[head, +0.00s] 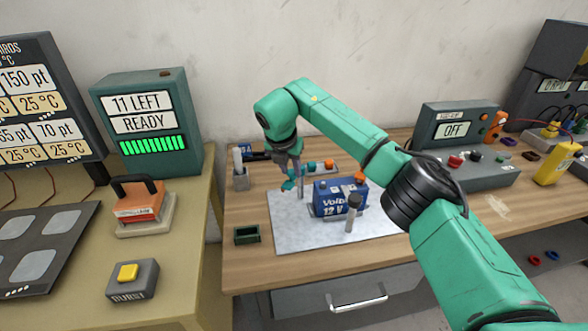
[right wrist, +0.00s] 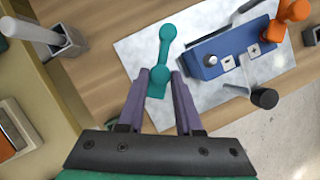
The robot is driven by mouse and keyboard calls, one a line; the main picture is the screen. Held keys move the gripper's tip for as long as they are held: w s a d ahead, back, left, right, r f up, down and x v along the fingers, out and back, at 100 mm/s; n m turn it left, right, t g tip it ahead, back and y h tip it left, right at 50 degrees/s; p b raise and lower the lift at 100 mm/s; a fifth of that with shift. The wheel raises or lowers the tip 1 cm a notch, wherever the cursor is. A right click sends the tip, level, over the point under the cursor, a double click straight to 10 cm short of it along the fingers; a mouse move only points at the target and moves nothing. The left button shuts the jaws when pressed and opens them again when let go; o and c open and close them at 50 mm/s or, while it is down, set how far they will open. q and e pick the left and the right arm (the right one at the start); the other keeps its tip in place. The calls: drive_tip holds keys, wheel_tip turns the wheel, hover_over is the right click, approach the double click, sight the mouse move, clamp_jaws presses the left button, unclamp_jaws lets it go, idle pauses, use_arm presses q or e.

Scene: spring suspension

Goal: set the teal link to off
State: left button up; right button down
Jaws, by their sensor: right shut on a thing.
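My right gripper (right wrist: 163,77) is shut on the link's near end; the far end sticks out past the fingertips. In the head view the link (head: 288,184) shows small under my right gripper (head: 293,172), beside the battery (head: 338,198) marked 12 V, and is partly hidden. The box at the back right has a screen (head: 452,130) reading OFF. My left gripper is not in view.
A black-topped post (head: 352,212) stands in front of the battery. A small green tray (head: 247,235) sits at the mat's left, and a grey holder (head: 240,180) behind it. The mat's front left (head: 295,235) is clear. A console (head: 150,120) reads 11 LEFT, READY.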

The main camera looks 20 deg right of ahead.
drive_tip(key=shift+w+r, duration=0.15)
drive_tip(key=shift+r, duration=0.1)
drive_tip(key=c, duration=0.8)
unclamp_jaws()
drive_tip(key=shift+o, duration=1.1)
drive_tip(key=shift+f, duration=0.15)
drive_tip(key=b+v, duration=0.2)
drive_tip(key=v, duration=1.2)
drive_tip(key=shift+a+r+b, duration=0.2)
drive_tip(key=shift+r+b, duration=0.05)
drive_tip(key=shift+b, duration=0.15)
